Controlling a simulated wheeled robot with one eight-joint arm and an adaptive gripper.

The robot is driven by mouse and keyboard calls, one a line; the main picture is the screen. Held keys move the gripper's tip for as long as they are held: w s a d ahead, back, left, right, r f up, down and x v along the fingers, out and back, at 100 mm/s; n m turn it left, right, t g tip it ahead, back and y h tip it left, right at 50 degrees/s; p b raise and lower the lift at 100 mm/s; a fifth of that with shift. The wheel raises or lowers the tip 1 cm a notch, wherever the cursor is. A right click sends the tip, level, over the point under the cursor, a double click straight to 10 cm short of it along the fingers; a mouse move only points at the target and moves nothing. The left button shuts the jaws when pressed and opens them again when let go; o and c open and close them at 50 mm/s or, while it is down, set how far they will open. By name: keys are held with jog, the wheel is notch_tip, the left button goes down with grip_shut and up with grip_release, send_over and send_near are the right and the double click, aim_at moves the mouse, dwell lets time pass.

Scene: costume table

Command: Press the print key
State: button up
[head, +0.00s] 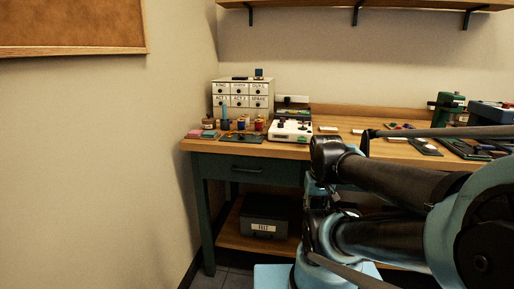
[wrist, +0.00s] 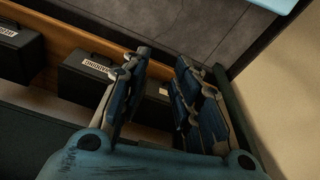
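A white device (head: 290,131) with dark knobs or keys on top stands near the front edge of the wooden table in the head view. It may carry the print key, but its markings are too small to read. My gripper (wrist: 163,62) is open and empty in the wrist view, its two blue-padded fingers spread apart. It points down toward the lower shelf and floor, away from the tabletop. In the head view my arm covers the front right of the table, and the gripper's fingers cannot be made out clearly.
The table (head: 352,148) holds spools, mats and small parts left of the device and a labelled drawer cabinet (head: 243,96) behind. Green and blue machines (head: 450,106) stand at right. A black box (wrist: 88,75) sits on the lower shelf. A wall shelf (head: 400,5) hangs above.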

grip_shut()
dwell(1.0)
